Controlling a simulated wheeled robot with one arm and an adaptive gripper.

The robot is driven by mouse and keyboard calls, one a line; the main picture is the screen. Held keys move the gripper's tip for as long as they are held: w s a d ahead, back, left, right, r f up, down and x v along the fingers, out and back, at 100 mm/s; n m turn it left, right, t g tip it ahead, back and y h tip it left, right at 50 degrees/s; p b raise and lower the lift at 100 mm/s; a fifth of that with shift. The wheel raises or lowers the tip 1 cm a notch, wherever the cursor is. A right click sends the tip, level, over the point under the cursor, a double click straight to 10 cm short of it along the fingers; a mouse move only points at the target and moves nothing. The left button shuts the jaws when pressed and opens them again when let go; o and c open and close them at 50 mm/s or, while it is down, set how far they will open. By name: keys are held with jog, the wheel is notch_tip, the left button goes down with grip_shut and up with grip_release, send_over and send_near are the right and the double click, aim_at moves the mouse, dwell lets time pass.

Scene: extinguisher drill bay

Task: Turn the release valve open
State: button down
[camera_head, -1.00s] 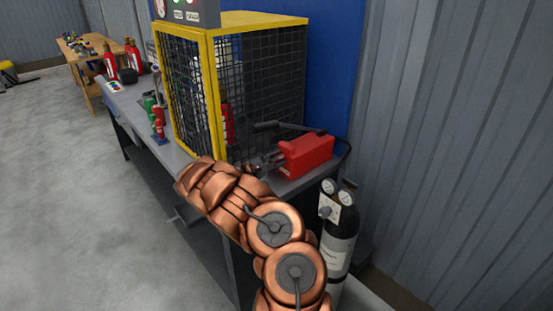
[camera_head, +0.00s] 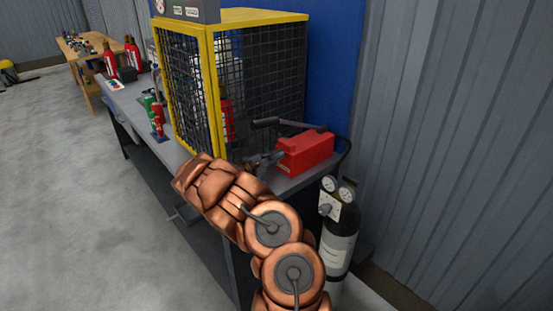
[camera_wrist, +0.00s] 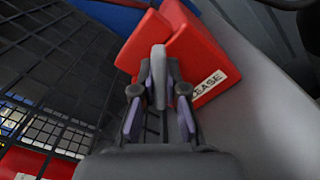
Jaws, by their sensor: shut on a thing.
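The release valve is on a red box (camera_head: 303,152) at the right end of the bench, beside the yellow-framed cage. In the wrist view the red box (camera_wrist: 190,50) carries a white label whose readable part is "EASE". A grey, flat valve handle (camera_wrist: 158,75) stands in front of the box. My gripper (camera_wrist: 158,90) is shut on this handle, with one finger on each side. In the head view my gripper (camera_head: 268,160) reaches the left side of the box, and my copper arm hides part of the bench in front of it.
The cage (camera_head: 212,95) stands close to the left of my gripper. A black lever (camera_head: 285,123) lies above the red box. A gas cylinder with gauges (camera_head: 338,225) stands at the bench's right end. Red extinguishers (camera_head: 132,55) are farther back.

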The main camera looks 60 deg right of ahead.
jog(key=n+b, duration=0.2)
jog(key=shift+f+b, duration=0.2)
jog(key=shift+b, duration=0.1)
jog(key=shift+r+n, duration=0.15)
jog(key=shift+n, duration=0.55)
jog(key=c, duration=1.2)
grip_release()
jog(key=v, duration=1.2)
jog(key=shift+r, duration=0.1)
